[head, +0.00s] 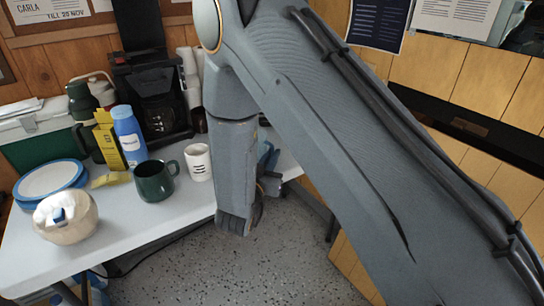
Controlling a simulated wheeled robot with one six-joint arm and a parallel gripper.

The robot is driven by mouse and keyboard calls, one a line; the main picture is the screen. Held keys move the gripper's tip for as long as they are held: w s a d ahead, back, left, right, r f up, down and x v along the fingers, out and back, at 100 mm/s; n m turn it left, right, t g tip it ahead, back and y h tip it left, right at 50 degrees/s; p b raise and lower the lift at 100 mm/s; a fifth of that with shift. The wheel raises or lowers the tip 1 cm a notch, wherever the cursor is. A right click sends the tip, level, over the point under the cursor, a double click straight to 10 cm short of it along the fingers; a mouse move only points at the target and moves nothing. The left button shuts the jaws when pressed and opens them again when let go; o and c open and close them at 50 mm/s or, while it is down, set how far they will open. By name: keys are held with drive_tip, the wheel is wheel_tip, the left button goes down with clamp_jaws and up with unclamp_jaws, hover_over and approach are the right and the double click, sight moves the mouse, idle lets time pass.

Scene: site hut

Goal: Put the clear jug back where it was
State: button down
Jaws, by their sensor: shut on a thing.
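My arm crosses the view, and its forearm hangs down in front of the table's right end. My gripper (271,184) is mostly hidden behind the forearm and wrist; only a small grey part shows on the right. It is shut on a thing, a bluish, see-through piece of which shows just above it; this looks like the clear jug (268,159). The jug's shape, tilt and base are hidden, and I cannot tell whether it touches the table.
The white table (120,236) holds a white mug (198,163), a dark green mug (153,183), a blue bottle (130,138), a yellow box (106,142), blue-rimmed plates (50,181), a round bag (66,218) and a coffee machine (155,100). Speckled floor (285,265) lies below right.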

drive_tip(key=c, duration=2.3)
unclamp_jaws()
drive_tip(key=shift+f, duration=0.15)
drive_tip(key=o, duration=0.4)
drive_tip(key=shift+s+r, duration=0.15)
drive_tip(key=shift+r, duration=0.05)
drive_tip(key=v, duration=1.1)
drive_tip(key=shift+s, duration=0.35)
